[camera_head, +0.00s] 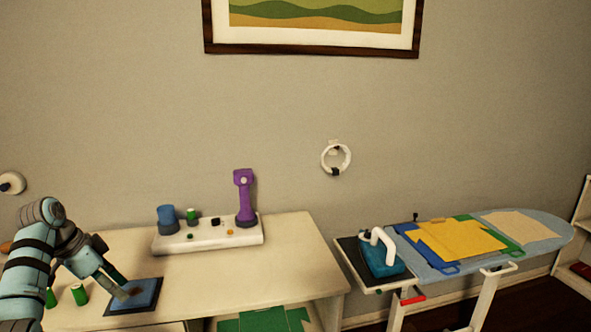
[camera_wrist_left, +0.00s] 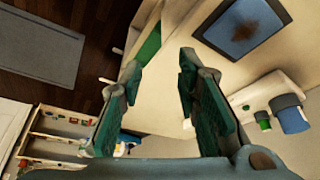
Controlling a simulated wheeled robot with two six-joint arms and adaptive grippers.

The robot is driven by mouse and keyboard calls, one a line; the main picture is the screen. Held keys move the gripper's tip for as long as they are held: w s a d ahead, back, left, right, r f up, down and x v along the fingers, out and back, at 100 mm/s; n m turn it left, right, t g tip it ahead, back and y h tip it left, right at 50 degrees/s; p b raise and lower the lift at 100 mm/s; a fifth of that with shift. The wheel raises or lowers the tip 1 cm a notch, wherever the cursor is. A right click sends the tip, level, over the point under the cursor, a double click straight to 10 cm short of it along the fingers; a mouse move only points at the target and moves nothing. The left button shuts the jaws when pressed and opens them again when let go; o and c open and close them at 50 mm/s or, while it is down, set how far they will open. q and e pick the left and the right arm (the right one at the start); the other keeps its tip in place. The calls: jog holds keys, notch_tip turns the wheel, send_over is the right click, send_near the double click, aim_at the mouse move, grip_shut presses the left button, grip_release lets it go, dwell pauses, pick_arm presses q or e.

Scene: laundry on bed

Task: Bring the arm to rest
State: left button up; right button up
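My left arm comes in from the left in the head view. Its gripper (camera_head: 127,290) appears over or just above the blue pad on a dark mat (camera_head: 147,294) on the table; contact cannot be told there. In the left wrist view, the gripper (camera_wrist_left: 160,82) has its two green-padded fingers apart with nothing between them. The blue pad (camera_wrist_left: 245,28) lies off to the upper right in that view. My right gripper is not in view.
On the cream table (camera_head: 290,260) stand a white base (camera_head: 207,235) with a blue cup (camera_head: 167,218) and purple device (camera_head: 244,197), and green cylinders (camera_head: 80,294). Right is an ironing board (camera_head: 550,222) with folded cloths (camera_head: 458,239) and an iron (camera_head: 380,252). The table's right part is clear.

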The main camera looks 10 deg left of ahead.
pick_arm(q)
notch_tip(320, 180, down, 23)
jog(key=s+d+n+g+y, duration=0.1)
jog(key=s+d+n+y, duration=0.1)
jog(key=n, duration=0.1)
jog(key=s+d+f+n+g+y, duration=0.1)
jog(key=s+d+f, duration=0.1)
jog(key=s+f, duration=0.45)
jog(key=s+d+f+n+y, duration=0.1)
jog(key=s+f, duration=0.2)
jog(key=f, duration=0.7)
jog(key=s+d+f, duration=0.4)
jog(key=s+f, duration=0.1)
jog(key=s, duration=0.6)
jog(key=s+d+f+n, duration=0.1)
jog(key=s+d+f, duration=0.4)
jog(key=s, duration=0.7)
jog(key=s+d+f+n, duration=0.1)
jog(key=s+d+f, duration=0.3)
jog(key=s, duration=0.7)
jog(key=shift+s+d+f+h, duration=0.3)
jog(key=shift+d+f, duration=0.05)
jog(key=shift+f, duration=0.45)
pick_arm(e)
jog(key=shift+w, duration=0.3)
